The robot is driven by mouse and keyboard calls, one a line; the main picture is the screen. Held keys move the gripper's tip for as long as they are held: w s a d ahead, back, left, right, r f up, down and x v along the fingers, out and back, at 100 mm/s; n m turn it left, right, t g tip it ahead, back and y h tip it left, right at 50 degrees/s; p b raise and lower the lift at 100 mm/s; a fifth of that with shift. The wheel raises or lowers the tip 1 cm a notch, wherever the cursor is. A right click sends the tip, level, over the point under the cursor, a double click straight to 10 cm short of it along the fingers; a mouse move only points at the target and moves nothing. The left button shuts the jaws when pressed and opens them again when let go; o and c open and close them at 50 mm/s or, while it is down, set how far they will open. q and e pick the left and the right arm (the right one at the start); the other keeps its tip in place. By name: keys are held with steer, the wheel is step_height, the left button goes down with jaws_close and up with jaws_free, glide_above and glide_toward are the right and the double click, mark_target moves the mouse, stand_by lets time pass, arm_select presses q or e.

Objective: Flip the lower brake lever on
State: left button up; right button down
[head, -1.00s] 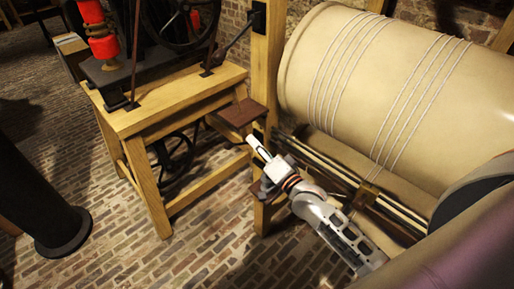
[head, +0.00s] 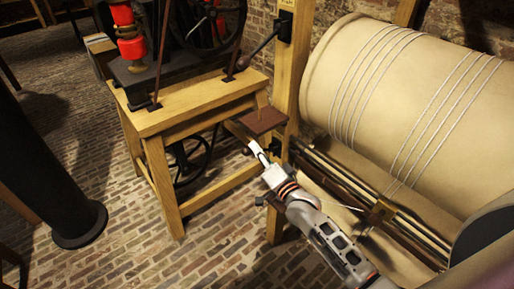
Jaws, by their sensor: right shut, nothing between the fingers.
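My right gripper (head: 257,151) is shut and empty. It reaches up and left from the lower right, with its fingertips just below a brown plate beside the wooden post (head: 288,80). A dark bracket (head: 278,144) shows on the post just right of the fingertips. The lower brake lever cannot be made out clearly there; my gripper and arm cover part of that spot. I cannot tell whether the fingers touch it. A dark lever with a round knob (head: 243,62) slopes down and left from a black bracket (head: 283,25) higher on the post. My left gripper is out of view.
The brown plate (head: 263,120) lies close above the fingertips. A wooden stand (head: 170,112) carrying a machine with red parts (head: 131,46) is to the left. A large cream roller (head: 400,100) wound with cords fills the right. Brick floor (head: 110,180) lies open at lower left.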

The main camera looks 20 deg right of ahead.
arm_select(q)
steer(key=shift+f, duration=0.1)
arm_select(e)
steer(key=shift+f, duration=0.15)
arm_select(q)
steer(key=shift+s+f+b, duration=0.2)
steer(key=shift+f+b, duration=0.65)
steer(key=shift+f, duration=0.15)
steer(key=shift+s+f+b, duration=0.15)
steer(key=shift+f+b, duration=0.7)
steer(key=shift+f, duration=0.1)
arm_select(e)
step_height(320, 180, down, 6)
steer(key=a+n+y, duration=0.1)
steer(key=a+n, duration=0.1)
steer(key=n, duration=0.4)
steer(key=shift+s+a+r+n, duration=0.2)
steer(key=shift+s+r+n, duration=0.1)
steer(key=shift+s, duration=0.15)
